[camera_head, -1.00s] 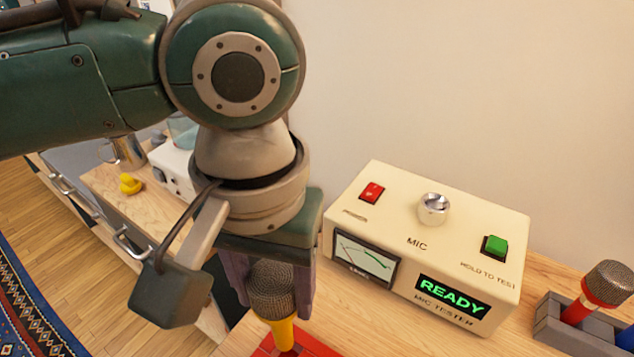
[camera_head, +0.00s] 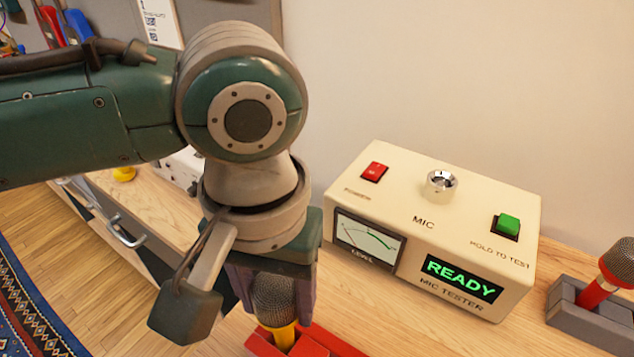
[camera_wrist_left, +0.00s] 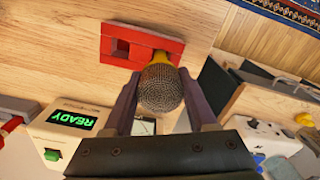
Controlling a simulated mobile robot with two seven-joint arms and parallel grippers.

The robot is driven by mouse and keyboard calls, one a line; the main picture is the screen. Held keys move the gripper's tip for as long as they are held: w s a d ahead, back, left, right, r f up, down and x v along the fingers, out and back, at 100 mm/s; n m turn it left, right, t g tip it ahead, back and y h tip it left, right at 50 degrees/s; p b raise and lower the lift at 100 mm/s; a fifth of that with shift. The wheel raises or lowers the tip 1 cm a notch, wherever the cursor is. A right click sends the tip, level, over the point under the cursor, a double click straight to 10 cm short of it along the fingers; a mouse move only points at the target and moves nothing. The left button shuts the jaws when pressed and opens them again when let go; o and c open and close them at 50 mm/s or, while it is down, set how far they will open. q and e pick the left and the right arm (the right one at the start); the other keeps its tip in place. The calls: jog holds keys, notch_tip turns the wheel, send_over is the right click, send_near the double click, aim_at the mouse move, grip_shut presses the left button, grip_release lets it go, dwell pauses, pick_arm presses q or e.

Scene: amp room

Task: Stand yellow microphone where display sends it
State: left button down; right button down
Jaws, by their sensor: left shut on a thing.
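The yellow microphone (camera_head: 281,334) has a dark mesh head and is upright. My left gripper (camera_head: 275,305) is shut on it, with a finger on each side of the head. In the left wrist view the microphone head (camera_wrist_left: 160,88) sits between the fingers, and its yellow body overlaps one end of a red holder (camera_wrist_left: 128,45). The red holder also shows in the head view (camera_head: 322,341). I cannot tell how deep the microphone sits in it. The mic tester (camera_head: 425,235) has a display (camera_head: 460,278) that reads READY. My right gripper is not in view.
A red microphone (camera_head: 607,283) stands in a grey holder (camera_head: 585,322) at the right. The tester has a red switch (camera_head: 374,173), a knob (camera_head: 440,183) and a green button (camera_head: 507,227). Bare wooden tabletop lies between the tester and the red holder.

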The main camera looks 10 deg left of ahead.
pick_arm(q)
jog(key=shift+c, duration=0.6)
grip_release()
notch_tip(320, 180, up, 10)
jog(key=shift+p, duration=0.4)
